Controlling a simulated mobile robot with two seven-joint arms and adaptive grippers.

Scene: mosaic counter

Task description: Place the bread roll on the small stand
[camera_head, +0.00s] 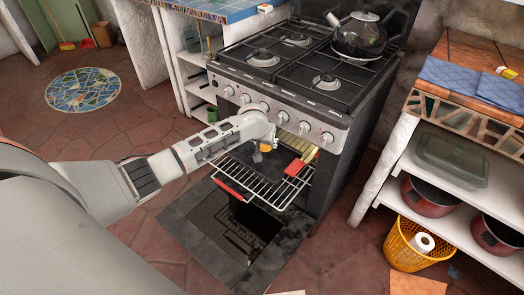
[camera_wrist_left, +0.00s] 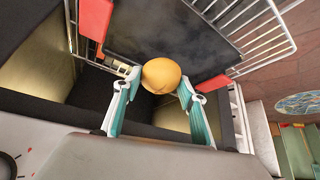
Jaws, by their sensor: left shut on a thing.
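The bread roll (camera_head: 266,148) is a small orange-brown ball at the oven mouth. In the left wrist view the bread roll (camera_wrist_left: 161,74) sits between the fingertips. My left gripper (camera_wrist_left: 159,87) is shut on it, with one finger on each side. In the head view my left gripper (camera_head: 262,151) reaches into the open oven above the pulled-out rack (camera_head: 285,188). A dark baking tray (camera_wrist_left: 187,30) lies on the rack near the roll. I cannot make out the small stand in either view. My right gripper is not in view.
The oven door (camera_head: 185,228) hangs open below the rack. Red grips (camera_head: 295,167) sit on the rack. A dark kettle (camera_head: 362,36) stands on the stove. Shelves at right hold a glass dish (camera_head: 450,160) and red pots. A yellow basket (camera_head: 412,240) stands on the floor.

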